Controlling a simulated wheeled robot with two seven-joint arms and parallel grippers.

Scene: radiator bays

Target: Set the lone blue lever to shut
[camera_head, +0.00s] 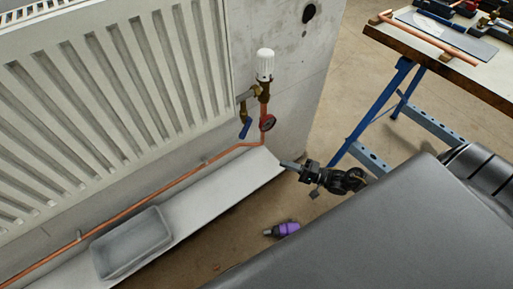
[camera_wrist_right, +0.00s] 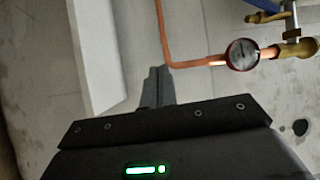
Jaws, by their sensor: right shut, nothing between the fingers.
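The blue lever (camera_head: 245,128) hangs below a brass valve (camera_head: 243,108) left of the copper riser, its handle pointing down and slightly left. In the right wrist view the blue lever (camera_wrist_right: 261,4) is cut by the top edge at the upper right. My right gripper (camera_head: 282,163) is shut and empty, below and right of the lever, near the end of the white ledge and apart from the pipe. In the right wrist view its fingers (camera_wrist_right: 158,75) are together, left of the red-rimmed gauge. My left gripper is not in view.
A red-rimmed gauge (camera_head: 268,123) and a white thermostatic head (camera_head: 264,65) sit on the copper pipe (camera_head: 185,177) beside the radiator (camera_head: 110,80). A grey tray (camera_head: 133,243) is on the white ledge (camera_head: 222,193). A purple tool (camera_head: 286,229) lies on the floor; a workbench (camera_head: 440,58) stands right.

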